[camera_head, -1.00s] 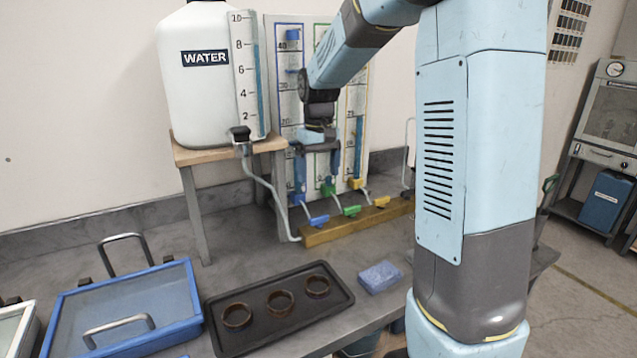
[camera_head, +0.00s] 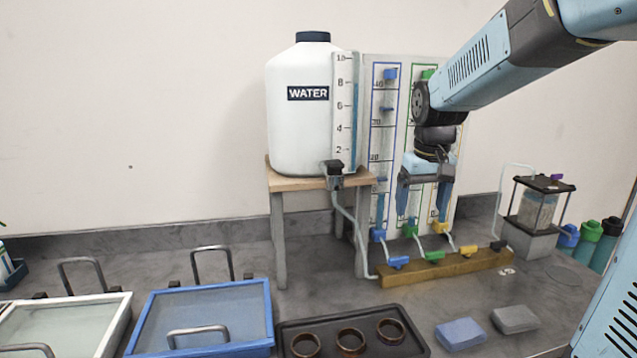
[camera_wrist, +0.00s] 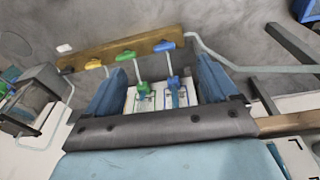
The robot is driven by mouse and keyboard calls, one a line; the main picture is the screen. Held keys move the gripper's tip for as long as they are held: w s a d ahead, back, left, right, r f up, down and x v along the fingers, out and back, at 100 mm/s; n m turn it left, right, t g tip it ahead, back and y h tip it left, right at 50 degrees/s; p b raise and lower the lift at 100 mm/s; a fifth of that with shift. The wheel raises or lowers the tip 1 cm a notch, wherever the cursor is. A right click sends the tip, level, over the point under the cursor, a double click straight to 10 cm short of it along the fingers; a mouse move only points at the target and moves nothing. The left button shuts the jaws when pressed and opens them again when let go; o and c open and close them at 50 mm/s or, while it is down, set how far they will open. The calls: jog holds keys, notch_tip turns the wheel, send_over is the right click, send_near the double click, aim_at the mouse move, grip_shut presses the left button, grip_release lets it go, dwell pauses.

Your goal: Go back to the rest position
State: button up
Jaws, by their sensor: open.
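My gripper (camera_head: 424,208) hangs pointing down in front of the coloured gauge board (camera_head: 389,140), above the wooden valve bar (camera_head: 450,265). Its two fingers are apart and nothing shows between them. In the wrist view, the blue fingers of my gripper (camera_wrist: 160,90) frame the lower board and its green and blue fittings. The blue lever (camera_head: 398,262), green lever (camera_head: 434,255) and yellow lever (camera_head: 467,250) sit on the valve bar, with a dark one (camera_head: 498,245) at its right end. My arm hides part of the board.
A white water tank (camera_head: 305,115) stands on a wooden stand (camera_head: 300,184) to the left. In front are a blue-framed box (camera_head: 205,313), a black tray (camera_head: 330,325) with three brown rings, a blue sponge (camera_head: 461,333) and a grey block (camera_head: 515,319). A caged device (camera_head: 537,210) stands right.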

jog(key=s+d+r+m+t, duration=0.1)
jog(key=s+t, duration=0.2)
jog(key=s, duration=1.6)
jog(key=shift+r+t, duration=0.25)
jog(key=shift+t, duration=0.15)
jog(key=shift+s, duration=0.1)
